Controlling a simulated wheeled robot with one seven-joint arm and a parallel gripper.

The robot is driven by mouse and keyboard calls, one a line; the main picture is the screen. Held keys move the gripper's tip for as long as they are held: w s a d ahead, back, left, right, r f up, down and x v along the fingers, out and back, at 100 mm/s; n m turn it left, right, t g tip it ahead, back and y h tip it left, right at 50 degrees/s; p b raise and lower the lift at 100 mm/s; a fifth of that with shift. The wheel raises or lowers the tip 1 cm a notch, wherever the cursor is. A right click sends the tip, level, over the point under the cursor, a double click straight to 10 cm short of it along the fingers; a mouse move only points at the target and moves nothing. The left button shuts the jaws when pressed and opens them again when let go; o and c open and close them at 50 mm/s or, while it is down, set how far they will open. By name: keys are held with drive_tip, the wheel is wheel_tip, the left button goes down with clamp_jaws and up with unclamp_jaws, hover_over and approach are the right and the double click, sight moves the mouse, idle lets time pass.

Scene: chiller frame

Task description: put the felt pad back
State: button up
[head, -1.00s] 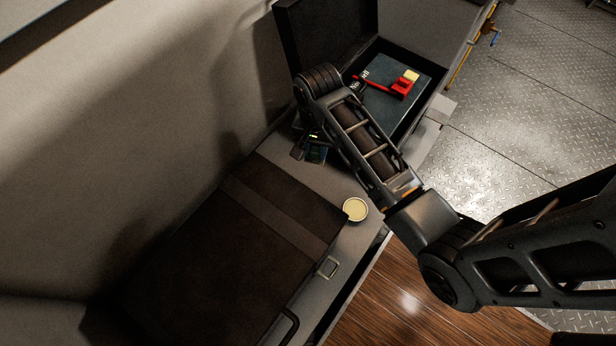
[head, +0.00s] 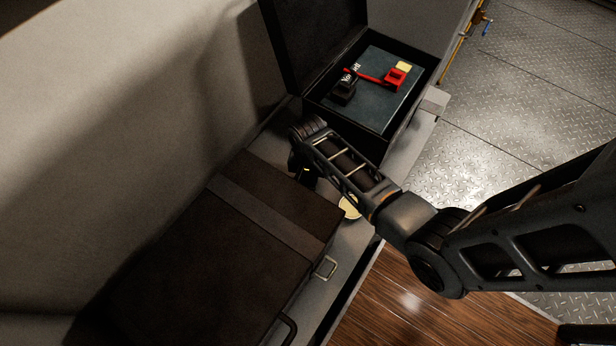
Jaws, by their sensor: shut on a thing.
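My gripper (head: 307,176) is low over the pale ledge, between the open case and the brown closed case. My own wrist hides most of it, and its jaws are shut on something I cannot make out. I cannot clearly pick out the felt pad. A dark teal panel (head: 385,112) lies inside the open black case (head: 313,68).
A closed brown case (head: 190,270) with a grey strap fills the ledge at left. A round pale yellow tin (head: 349,207) stands at its right corner, partly behind my arm. A small pale block (head: 435,101) is right of the open case. The wall is behind.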

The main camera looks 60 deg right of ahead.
sight(308, 178)
drive_tip(key=shift+f, duration=0.2)
drive_tip(key=shift+f, duration=0.15)
drive_tip(key=o, duration=0.9)
wheel_tip(308, 178, up, 12)
drive_tip(key=p, duration=0.3)
drive_tip(key=shift+r, duration=0.2)
